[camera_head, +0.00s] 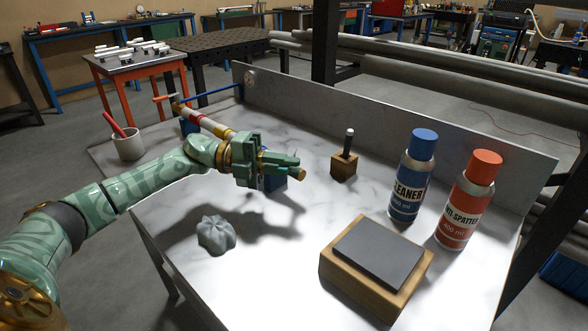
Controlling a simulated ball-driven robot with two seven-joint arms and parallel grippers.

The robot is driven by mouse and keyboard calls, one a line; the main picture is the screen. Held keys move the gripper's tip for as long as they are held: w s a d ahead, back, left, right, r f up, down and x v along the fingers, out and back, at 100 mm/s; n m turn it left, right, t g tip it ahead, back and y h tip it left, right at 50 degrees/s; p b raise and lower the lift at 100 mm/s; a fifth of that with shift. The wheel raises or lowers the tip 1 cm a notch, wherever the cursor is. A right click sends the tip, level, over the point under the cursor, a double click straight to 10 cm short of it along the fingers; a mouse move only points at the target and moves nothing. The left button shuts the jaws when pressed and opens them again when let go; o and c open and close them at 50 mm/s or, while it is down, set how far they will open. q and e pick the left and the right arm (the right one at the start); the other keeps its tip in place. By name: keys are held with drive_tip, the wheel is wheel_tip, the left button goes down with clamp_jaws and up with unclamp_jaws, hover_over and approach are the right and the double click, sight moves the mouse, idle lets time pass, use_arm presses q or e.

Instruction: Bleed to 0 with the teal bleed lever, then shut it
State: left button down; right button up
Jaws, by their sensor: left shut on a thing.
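A pipe with red, white and yellow bands (207,124) runs behind my left wrist. An orange handle (165,97) shows at its far end. My right gripper is out of view.
A blue spray can (410,178), a red spray can (466,203) and a wooden block with a dark slab (375,272) stand right. A small wooden stand (344,165) is behind the gripper. A grey knob (216,235) lies in front; a cup (127,145) stands left.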

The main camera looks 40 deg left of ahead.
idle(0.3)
use_arm(q)
drive_tip(key=c, duration=1.5)
unclamp_jaws()
drive_tip(key=b+v, duration=0.1)
drive_tip(key=v, duration=1.5)
drive_tip(key=shift+s+a, duration=0.1)
drive_tip(key=shift+a, duration=0.1)
